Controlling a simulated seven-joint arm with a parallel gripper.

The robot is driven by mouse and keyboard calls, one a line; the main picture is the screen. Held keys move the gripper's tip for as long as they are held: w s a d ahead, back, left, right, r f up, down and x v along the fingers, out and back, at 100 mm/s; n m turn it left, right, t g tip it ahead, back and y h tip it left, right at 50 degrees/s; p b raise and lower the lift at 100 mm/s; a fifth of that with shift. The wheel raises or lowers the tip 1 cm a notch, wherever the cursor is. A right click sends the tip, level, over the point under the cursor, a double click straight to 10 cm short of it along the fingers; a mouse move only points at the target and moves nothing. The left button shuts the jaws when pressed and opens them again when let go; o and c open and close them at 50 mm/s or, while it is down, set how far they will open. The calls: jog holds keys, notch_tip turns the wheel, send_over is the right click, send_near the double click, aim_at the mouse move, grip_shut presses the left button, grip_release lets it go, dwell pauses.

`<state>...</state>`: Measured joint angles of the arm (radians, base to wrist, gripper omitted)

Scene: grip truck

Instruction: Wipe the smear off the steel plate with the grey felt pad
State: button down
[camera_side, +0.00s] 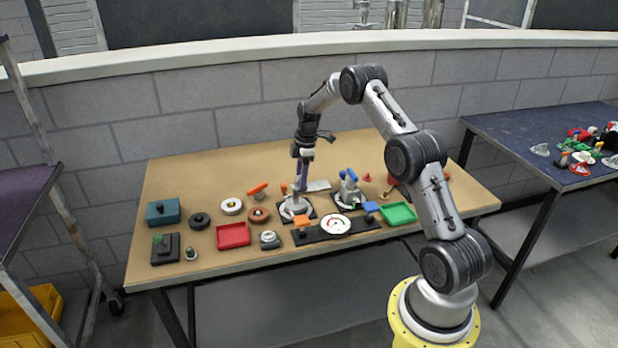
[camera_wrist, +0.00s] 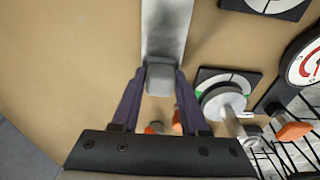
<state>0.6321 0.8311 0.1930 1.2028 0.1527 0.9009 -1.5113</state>
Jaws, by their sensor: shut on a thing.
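My gripper (camera_wrist: 160,85) points down, with its two purple fingers shut on the grey felt pad (camera_wrist: 160,77). The pad lies over the near end of the steel plate (camera_wrist: 166,35) in the wrist view; I cannot tell whether it touches. The plate is a long pale strip with a darker, mottled grey patch toward the top of the wrist view, possibly the smear. In the side view my gripper (camera_side: 301,187) is at the left end of the plate (camera_side: 318,185), behind a round white fixture. The pad is not clear there.
The white fixture on a black base (camera_side: 295,208) stands close in front of my gripper. A blue-handled clamp (camera_side: 349,188) is to the right. A dial panel (camera_side: 335,224), red tray (camera_side: 233,235) and green tray (camera_side: 398,214) lie nearer the front. The table's back left is clear.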

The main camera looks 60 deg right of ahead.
jog(key=shift+w+a+r, duration=0.1)
jog(key=shift+r, duration=4)
